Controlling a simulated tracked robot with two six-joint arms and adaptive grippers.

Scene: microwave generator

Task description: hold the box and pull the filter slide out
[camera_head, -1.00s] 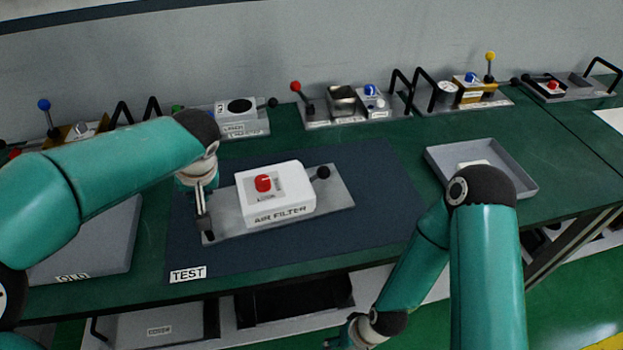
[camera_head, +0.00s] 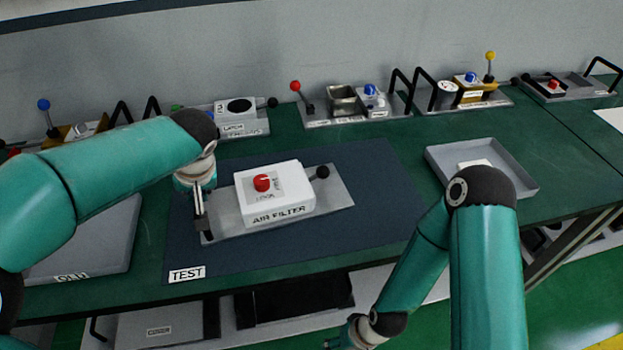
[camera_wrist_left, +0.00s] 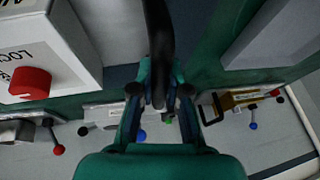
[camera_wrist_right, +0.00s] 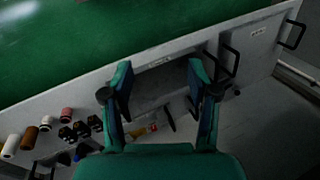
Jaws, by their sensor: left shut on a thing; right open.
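The white box labelled AIR FILTER (camera_head: 276,194) has a red knob (camera_head: 261,183) on top and sits on a grey plate (camera_head: 335,190) on the dark mat. A black ball-ended knob (camera_head: 323,172) sticks out at the box's right side. My left gripper (camera_head: 205,228) is at the plate's left end, shut on a black handle (camera_wrist_left: 160,45), which runs between its fingers in the left wrist view. The box's LOCK lettering and red knob (camera_wrist_left: 30,83) show there too. My right gripper (camera_wrist_right: 160,92) is open and empty, low in front of the bench.
A grey tray (camera_head: 437,160) with a pale item stands right of the mat. Another tray (camera_head: 110,255) lies at the left, partly behind my left arm. Several fixtures with knobs and handles line the back. The mat (camera_head: 375,220) right of the plate is clear.

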